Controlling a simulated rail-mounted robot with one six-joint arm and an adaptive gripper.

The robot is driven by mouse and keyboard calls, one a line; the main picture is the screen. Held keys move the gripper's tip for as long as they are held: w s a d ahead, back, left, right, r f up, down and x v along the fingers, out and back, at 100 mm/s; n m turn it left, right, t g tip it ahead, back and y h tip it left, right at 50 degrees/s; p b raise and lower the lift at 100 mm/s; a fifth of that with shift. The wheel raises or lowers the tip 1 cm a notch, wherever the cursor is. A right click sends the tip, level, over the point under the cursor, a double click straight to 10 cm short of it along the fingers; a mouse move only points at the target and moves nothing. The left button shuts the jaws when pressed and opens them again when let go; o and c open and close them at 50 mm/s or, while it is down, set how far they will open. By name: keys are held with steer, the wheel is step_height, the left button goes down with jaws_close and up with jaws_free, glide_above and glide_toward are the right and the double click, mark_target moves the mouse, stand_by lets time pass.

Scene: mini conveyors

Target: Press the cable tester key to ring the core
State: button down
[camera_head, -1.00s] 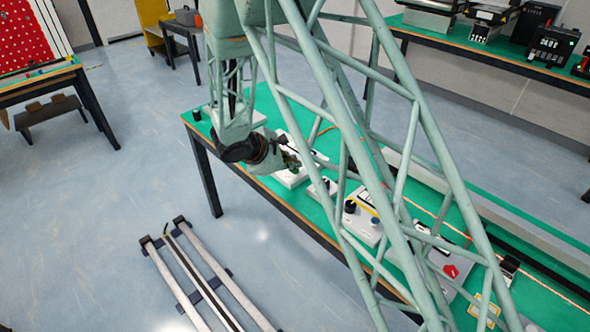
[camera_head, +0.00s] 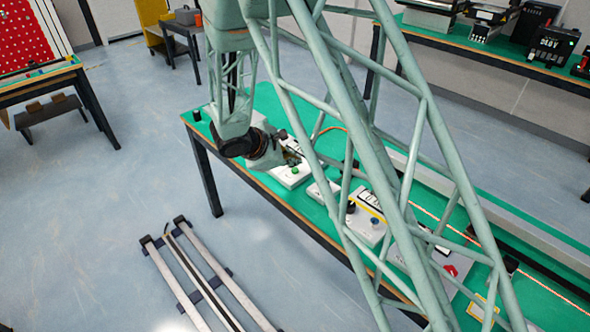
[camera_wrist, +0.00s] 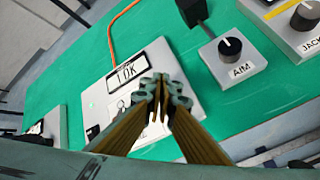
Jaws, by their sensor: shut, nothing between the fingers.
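The cable tester appears to be the white box (camera_wrist: 185,92) on the green bench in the wrist view. Its display (camera_wrist: 139,66) seems to read "1 OK", and an orange cable (camera_wrist: 113,38) runs from its far side. In the head view my gripper (camera_head: 291,157) is close above the box; contact cannot be told.
A grey box with a black knob marked AIM (camera_wrist: 230,47) stands right of the tester. A box marked JACK (camera_wrist: 304,17) is farther right. Another device (camera_wrist: 43,125) is at the left. More boxes line the green bench (camera_head: 262,104), partly behind my arm's lattice.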

mark_target(297, 171)
steer(key=shift+r+p, duration=0.85)
steer(key=shift+r, duration=1.35)
steer(key=s+d+r+m+g, duration=0.4)
steer(key=s+d+r+m, duration=0.6)
steer(key=s+d+r, duration=1.25)
steer(key=s+d+r+m+y, duration=0.1)
steer(key=s+d+r+m, duration=0.1)
steer(key=s+r, duration=0.35)
steer(key=s+d+r+m+y, duration=0.1)
steer(key=s+d+r+m, duration=0.15)
steer(key=s, duration=0.55)
steer(key=s+a+r+m+y, duration=0.1)
steer(key=s+a+m+y, duration=0.1)
steer(key=s, duration=0.6)
steer(key=s+a+r+m+y, duration=0.1)
steer(key=s+a+m, duration=0.1)
steer(key=s, duration=0.6)
steer(key=shift+s+m+t+y, duration=0.25)
steer(key=shift+m+t+y, duration=0.1)
steer(key=shift+t+y, duration=0.05)
